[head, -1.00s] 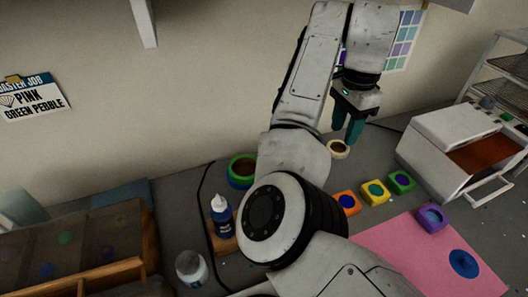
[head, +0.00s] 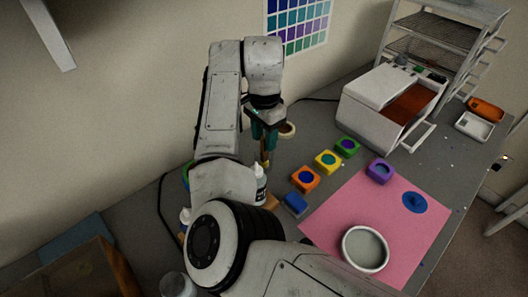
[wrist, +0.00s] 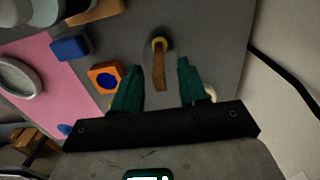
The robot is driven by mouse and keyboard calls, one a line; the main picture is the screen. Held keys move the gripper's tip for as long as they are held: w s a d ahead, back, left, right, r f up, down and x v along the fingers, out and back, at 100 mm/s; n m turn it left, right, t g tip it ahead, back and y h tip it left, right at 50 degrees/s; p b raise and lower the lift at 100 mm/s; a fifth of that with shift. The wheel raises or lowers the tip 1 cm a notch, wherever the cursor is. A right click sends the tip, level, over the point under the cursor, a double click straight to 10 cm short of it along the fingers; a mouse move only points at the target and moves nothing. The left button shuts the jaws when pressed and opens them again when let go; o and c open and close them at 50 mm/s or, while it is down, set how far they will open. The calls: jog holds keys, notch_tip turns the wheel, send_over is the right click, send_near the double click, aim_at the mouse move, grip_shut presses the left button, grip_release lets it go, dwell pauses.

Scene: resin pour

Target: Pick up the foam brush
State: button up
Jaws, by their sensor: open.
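The foam brush (wrist: 159,70) shows in the wrist view as a tan handle with a yellow collar at its far end. A dark grey part around the collar is hard to make out. The handle lies between the two teal fingers of my gripper (wrist: 160,78), with a gap on each side. In the head view, a small tan-yellow piece of the brush (head: 265,159) shows just below my gripper (head: 265,142). My gripper is open, pointing down over the bench. My arm hides part of the bench behind it.
Orange (head: 305,179), yellow (head: 328,161), green (head: 347,147) and purple (head: 380,171) blocks stand right of my gripper. A blue block (head: 295,204) is nearer. A white round dish (head: 365,249) sits on the pink mat (head: 330,220). A white bottle (head: 260,184) stands close by.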

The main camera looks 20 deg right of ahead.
jog(key=shift+f, duration=1.05)
grip_shut()
